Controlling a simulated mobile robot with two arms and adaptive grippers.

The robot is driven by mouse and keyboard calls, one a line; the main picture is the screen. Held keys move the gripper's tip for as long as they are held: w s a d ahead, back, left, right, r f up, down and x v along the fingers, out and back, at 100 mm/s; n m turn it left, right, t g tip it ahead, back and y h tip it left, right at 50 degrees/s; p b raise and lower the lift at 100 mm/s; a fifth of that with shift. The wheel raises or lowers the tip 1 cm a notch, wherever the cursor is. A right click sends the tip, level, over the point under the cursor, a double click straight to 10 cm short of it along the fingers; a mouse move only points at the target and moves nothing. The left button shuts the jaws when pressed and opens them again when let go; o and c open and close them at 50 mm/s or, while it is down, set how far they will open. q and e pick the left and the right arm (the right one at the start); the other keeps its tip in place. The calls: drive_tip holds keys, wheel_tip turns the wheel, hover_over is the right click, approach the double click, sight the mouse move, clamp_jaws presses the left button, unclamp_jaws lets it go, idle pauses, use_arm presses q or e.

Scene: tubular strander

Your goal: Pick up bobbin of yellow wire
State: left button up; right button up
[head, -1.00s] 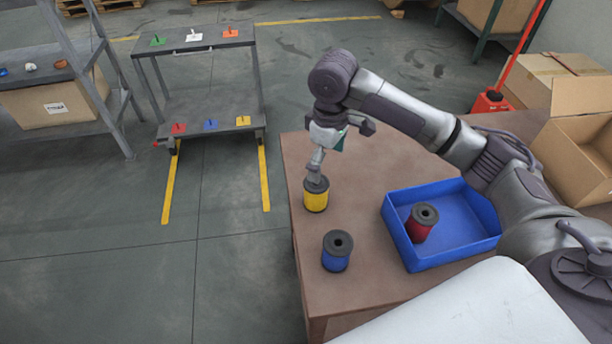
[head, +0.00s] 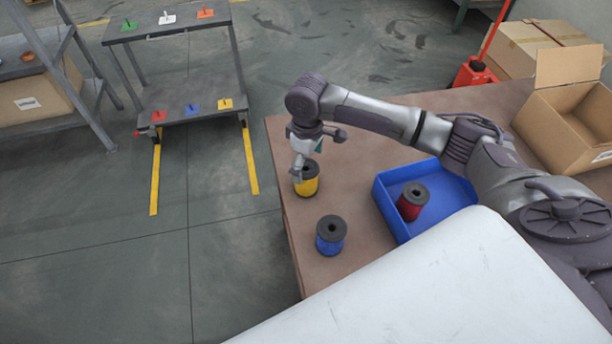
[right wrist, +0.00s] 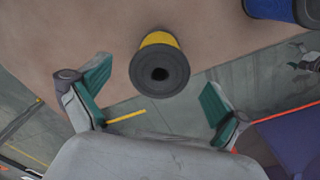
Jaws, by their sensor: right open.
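The bobbin of yellow wire (head: 308,183) stands upright on the brown table near its left edge, with dark end flanges. My right gripper (head: 299,174) is at its left side, near its top, in the head view. In the right wrist view the gripper (right wrist: 153,105) is open, its two green-padded fingers wide apart. The yellow bobbin (right wrist: 160,66) shows there between and beyond the fingers, with clear gaps on both sides. My left gripper is not in view.
A bobbin of blue wire (head: 329,240) stands in front of the yellow one. A blue tray (head: 400,232) holds a bobbin of red wire (head: 411,204). An open cardboard box (head: 562,125) is at the right. A cart (head: 185,78) with coloured holders stands on the floor beyond the table.

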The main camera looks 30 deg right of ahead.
sight(306, 170)
wheel_tip(306, 170, down, 3)
drive_tip(key=shift+w+a+f, duration=0.1)
drive_tip(key=shift+f, duration=0.1)
drive_tip(key=shift+r, duration=0.1)
drive_tip(key=c, duration=1.5)
drive_tip(key=shift+c, duration=0.2)
